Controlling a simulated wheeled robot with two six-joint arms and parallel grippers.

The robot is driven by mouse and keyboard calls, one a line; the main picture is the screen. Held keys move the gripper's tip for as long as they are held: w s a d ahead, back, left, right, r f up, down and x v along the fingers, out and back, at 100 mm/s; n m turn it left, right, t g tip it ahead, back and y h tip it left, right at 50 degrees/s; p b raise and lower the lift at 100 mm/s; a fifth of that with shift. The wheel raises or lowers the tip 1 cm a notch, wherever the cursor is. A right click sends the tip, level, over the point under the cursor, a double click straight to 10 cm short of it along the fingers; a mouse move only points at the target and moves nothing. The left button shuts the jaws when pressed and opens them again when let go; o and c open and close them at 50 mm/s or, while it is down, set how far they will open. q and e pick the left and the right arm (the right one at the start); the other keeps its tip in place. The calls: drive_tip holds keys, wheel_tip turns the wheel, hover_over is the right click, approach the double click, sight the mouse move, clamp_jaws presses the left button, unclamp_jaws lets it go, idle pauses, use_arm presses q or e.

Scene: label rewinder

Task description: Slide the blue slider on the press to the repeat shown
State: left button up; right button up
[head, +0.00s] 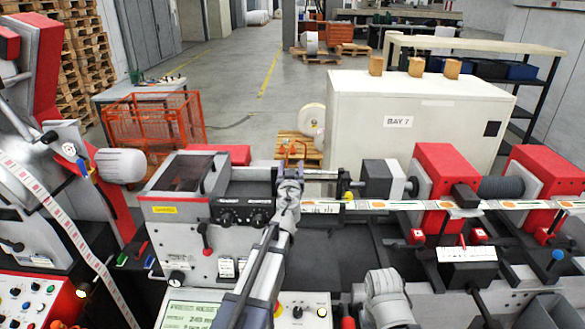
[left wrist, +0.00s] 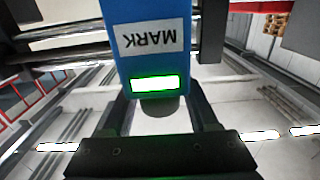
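The blue slider (left wrist: 155,55) fills the top middle of the left wrist view. It bears an upside-down MARK label and a bright green-lit window. My left gripper (left wrist: 160,112) has its two dark fingers spread apart just under the slider's lower edge, one towards each side. Whether they touch or clamp it is unclear. In the head view my left gripper (head: 290,188) is at the rail right of the press's grey control unit; the slider is hidden there. The press display (head: 190,315) shows at the bottom edge, its value hard to read. My right gripper is out of view.
Dark rails (left wrist: 60,45) run beside the slider. A white cabinet (head: 410,115) stands behind. A grey part of my right arm (head: 385,295) is low in the head view.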

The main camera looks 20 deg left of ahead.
use_arm(q)
drive_tip(key=shift+o, duration=0.9)
drive_tip(key=v, duration=0.8)
drive_tip(key=shift+w, duration=0.15)
